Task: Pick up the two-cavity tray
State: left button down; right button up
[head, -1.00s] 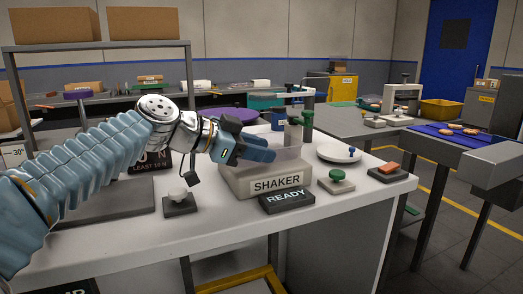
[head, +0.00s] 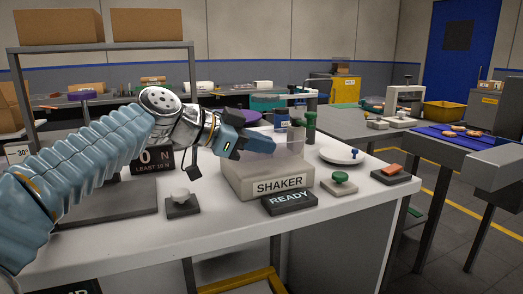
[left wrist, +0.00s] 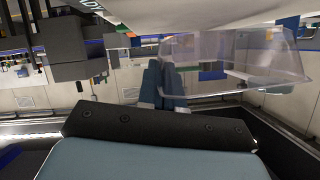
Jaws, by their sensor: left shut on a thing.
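The two-cavity tray is a clear, see-through piece (head: 288,146) over the top of the block labelled SHAKER (head: 235,180) in the head view. It shows larger at the upper right of the left wrist view (left wrist: 235,68), where the scene looks upside down. My left gripper (head: 262,146) reaches in from the left, and its blue fingers (left wrist: 163,85) are close together, shut on the near edge of the tray. Its cavities are hard to make out, and I cannot tell whether it touches the shaker. My right gripper is not in view.
A black READY sign (head: 289,202) stands before the shaker. Dark green cylinders (head: 310,126) stand close behind.

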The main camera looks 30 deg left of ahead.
pick_arm(q)
jog(key=s+a+r, duration=0.2)
jog(key=s+r, duration=0.3)
jog(key=s, duration=0.1)
jog(key=s+a+r, duration=0.2)
jog(key=s+r, duration=0.4)
jog(key=s, duration=0.1)
jog(key=shift+s+a+r, duration=0.2)
jog(key=shift+a+r, duration=0.05)
